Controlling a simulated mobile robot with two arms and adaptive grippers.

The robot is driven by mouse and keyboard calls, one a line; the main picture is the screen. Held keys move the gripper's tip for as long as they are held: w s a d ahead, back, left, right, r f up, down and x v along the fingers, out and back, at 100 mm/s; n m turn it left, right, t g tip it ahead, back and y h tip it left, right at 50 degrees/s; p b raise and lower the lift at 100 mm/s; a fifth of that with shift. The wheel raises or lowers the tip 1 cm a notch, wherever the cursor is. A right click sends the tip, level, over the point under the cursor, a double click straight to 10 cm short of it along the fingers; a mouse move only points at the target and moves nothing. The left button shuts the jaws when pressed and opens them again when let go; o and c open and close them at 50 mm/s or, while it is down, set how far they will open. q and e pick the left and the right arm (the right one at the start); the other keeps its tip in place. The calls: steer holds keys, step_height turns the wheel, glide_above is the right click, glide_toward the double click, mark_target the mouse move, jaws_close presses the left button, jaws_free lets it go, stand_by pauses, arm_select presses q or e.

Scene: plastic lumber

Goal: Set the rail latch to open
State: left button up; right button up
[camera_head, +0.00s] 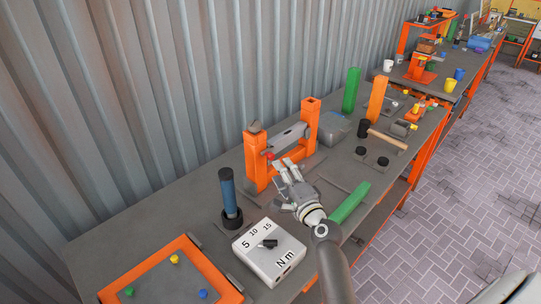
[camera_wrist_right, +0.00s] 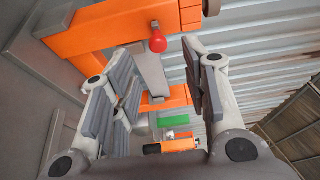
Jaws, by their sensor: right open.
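The rail latch appears to be the orange frame (camera_head: 256,174) with two uprights and a grey bar (camera_head: 290,137) across it. A small red knob (camera_head: 270,156) sits on the near left upright. In the right wrist view the red knob (camera_wrist_right: 158,42) shows by the orange frame (camera_wrist_right: 110,25), with the grey bar (camera_wrist_right: 151,74) running back from it. My right gripper (camera_head: 289,163) is open, just in front of the frame. In the wrist view its fingers (camera_wrist_right: 165,72) stand apart with the bar seen between them, no contact visible. My left gripper is out of view.
A white box with a black knob (camera_head: 268,254) stands near my right wrist. A blue-handled cylinder (camera_head: 228,192) is to the left. A green bar (camera_head: 349,203) lies to the right. A hammer (camera_head: 386,139) and an orange post (camera_head: 377,99) are farther back. Corrugated wall runs behind the bench.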

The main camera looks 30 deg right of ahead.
mark_target(272, 159)
steer(key=w, duration=0.4)
steer(key=shift+w+d+f+b, duration=0.1)
steer(key=shift+w+f+b, duration=0.1)
steer(key=shift+w+b, duration=0.2)
steer(key=w, duration=0.3)
steer(key=shift+w+d+b, duration=0.1)
steer(key=shift+w+b, duration=0.1)
steer(key=shift+b, duration=0.2)
steer(key=shift+w, duration=0.25)
steer(key=shift+r, duration=0.1)
steer(key=shift+c, duration=0.4)
steer(key=c, duration=0.7)
jaws_close()
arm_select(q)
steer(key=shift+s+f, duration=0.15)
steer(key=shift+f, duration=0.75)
